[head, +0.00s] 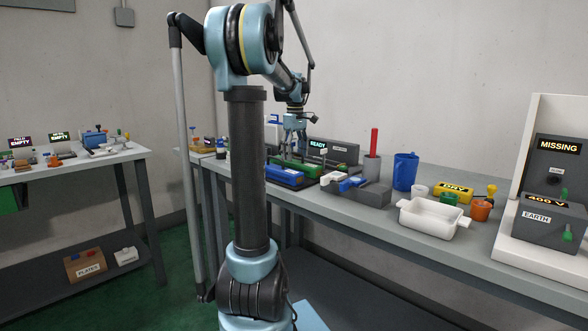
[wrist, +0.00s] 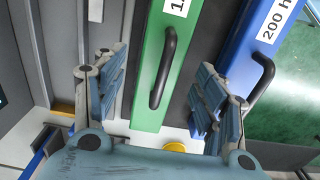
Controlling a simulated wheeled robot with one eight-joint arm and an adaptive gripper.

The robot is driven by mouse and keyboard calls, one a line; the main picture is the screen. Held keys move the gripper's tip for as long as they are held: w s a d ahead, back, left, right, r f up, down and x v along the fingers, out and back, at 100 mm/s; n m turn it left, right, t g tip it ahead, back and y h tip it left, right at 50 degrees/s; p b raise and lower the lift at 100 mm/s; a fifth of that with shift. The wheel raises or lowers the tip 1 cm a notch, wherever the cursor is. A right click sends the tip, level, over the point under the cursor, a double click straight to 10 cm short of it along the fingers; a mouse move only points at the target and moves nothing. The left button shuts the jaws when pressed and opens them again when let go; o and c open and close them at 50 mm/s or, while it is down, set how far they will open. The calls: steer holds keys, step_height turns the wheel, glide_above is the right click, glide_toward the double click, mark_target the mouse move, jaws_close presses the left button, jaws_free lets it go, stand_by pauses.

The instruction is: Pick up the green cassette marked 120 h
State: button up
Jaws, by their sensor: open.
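The green cassette (wrist: 158,60) lies in the middle of the wrist view, with a black bar handle (wrist: 165,68) on top. Its white label is cut off at the top edge; only a "1" shows. My gripper (wrist: 157,85) is open, with one finger on each side of the green cassette and its handle, and nothing is gripped. I cannot tell whether the fingers touch it. In the head view my gripper (head: 295,150) points down over the green cassette (head: 305,170), which is partly hidden.
A blue cassette (wrist: 240,60) marked 200 h, with its own black handle, lies close on the right in the wrist view. A dark box reading READY (head: 335,152) stands behind. A grey block (head: 368,192), blue mug (head: 405,171) and white tray (head: 432,222) stand to the right.

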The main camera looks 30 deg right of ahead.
mark_target(295, 161)
steer(key=shift+f, duration=1.4)
steer(key=c, duration=1.5)
steer(key=shift+o, duration=0.2)
steer(key=shift+r, duration=0.15)
